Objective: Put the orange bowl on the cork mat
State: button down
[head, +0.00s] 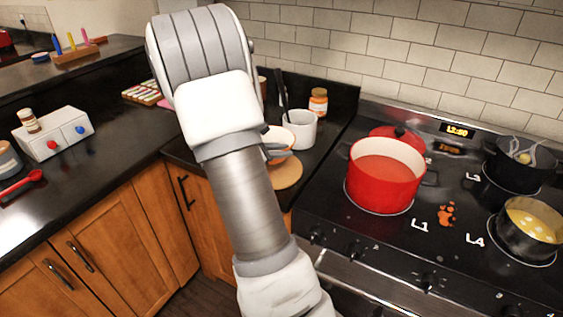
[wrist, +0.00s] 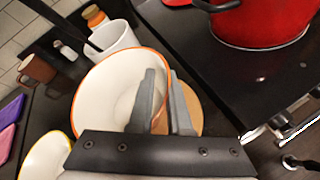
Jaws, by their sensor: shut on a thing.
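The orange bowl, pale inside with an orange rim, shows large in the wrist view (wrist: 105,95) and mostly hidden behind my arm in the head view (head: 277,134). My gripper (wrist: 166,100) is shut on its right-hand wall, with one finger inside the bowl and one outside. The gripper also shows partly in the head view (head: 280,154). The round cork mat (head: 288,176) lies on the dark counter left of the stove. In the wrist view the mat (wrist: 193,108) shows behind the fingers, partly covered. I cannot tell the bowl's exact height above it.
A white crock (head: 301,128) with a dark utensil stands behind the bowl, near an orange jar (head: 318,103). A red pot (head: 384,175) stands on the stove to the right. A yellow-rimmed dish (wrist: 45,156) and a brown mug (wrist: 38,70) are to the left.

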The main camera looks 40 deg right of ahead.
jog(key=shift+w+f, duration=0.15)
jog(key=shift+f, duration=1.95)
jog(key=shift+f+b, duration=0.15)
jog(key=shift+b, duration=0.25)
jog(key=c, duration=0.8)
grip_release()
jog(key=shift+c, duration=0.2)
